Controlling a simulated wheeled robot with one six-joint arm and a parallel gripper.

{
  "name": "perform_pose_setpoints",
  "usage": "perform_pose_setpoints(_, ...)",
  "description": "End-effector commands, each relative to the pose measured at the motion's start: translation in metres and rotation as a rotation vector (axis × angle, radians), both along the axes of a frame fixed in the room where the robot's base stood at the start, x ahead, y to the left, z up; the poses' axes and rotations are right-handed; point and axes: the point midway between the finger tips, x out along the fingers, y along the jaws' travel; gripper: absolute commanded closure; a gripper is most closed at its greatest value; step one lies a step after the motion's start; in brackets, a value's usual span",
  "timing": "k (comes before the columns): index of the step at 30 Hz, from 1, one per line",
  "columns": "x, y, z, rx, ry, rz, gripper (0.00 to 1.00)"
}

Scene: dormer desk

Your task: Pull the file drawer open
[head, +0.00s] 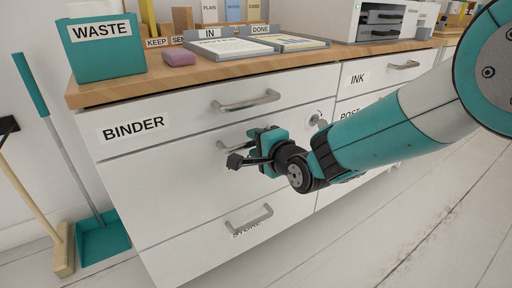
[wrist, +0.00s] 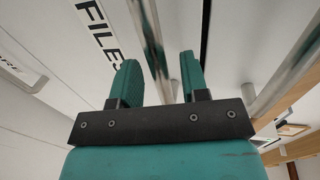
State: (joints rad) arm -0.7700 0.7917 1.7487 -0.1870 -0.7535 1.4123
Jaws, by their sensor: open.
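The file drawer (head: 165,185) is the white middle drawer of the left column, and its front looks flush with its neighbours. Its bar handle (head: 226,144) is partly hidden by my gripper (head: 247,149) in the head view. In the wrist view the FILES label (wrist: 100,32) shows beside the metal handle (wrist: 150,40). My gripper (wrist: 160,80) is open there, with one teal finger on each side of the handle bar. I cannot tell whether either finger touches it.
The BINDER drawer handle (head: 246,101) is just above, and the lower drawer's handle (head: 249,218) is below. A broom (head: 62,245) and teal dustpan (head: 102,235) stand at the left. Floor in front is clear.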

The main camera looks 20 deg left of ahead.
Motion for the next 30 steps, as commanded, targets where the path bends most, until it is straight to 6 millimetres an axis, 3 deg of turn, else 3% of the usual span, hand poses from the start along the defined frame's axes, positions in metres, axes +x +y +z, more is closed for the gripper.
perform_pose_setpoints(11,0.005,0.006,-0.001,0.0,0.0,-0.001,0.59)
perform_pose_setpoints(17,0.005,0.005,-0.001,0.0,0.0,-0.001,1.0)
perform_pose_setpoints(25,0.003,0.006,-0.001,-0.001,0.0,0.002,1.0)
perform_pose_setpoints(30,-0.009,0.009,0.0,-0.001,0.0,0.018,1.0)
